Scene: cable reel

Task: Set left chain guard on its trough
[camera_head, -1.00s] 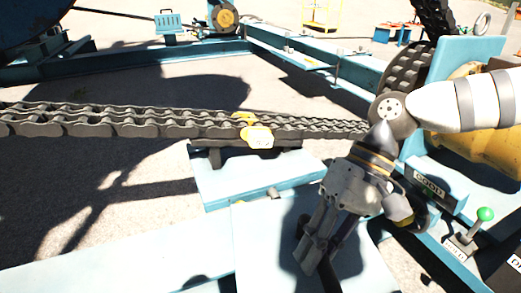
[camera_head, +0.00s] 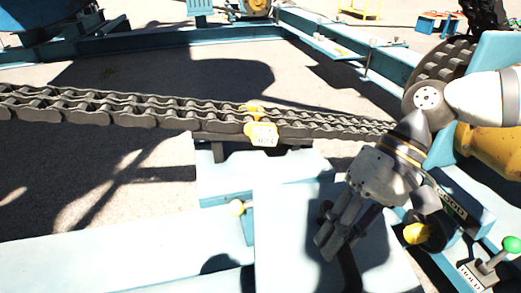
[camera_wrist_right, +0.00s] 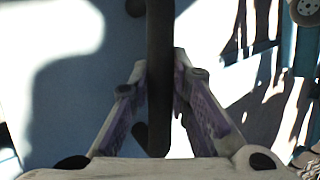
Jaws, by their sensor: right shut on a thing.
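My right gripper (camera_head: 330,245) is shut on a dark bar (camera_head: 350,268), which also runs between the fingers in the right wrist view (camera_wrist_right: 160,75). The bar appears to be the handle of a broad pale blue panel (camera_head: 285,235), probably the chain guard. The panel lies below the gripper in the head view and partly covers the blue frame. A double chain (camera_head: 120,110) crosses from the left to the sprocket (camera_head: 430,85). Under the chain is a dark trough-like support (camera_head: 205,137) on a blue stand (camera_head: 215,180). The panel is apart from the chain. My left gripper is out of view.
A green-knobbed lever (camera_head: 511,244) and a sign plate (camera_head: 452,204) are at right. Open ground (camera_head: 160,75) lies behind the chain.

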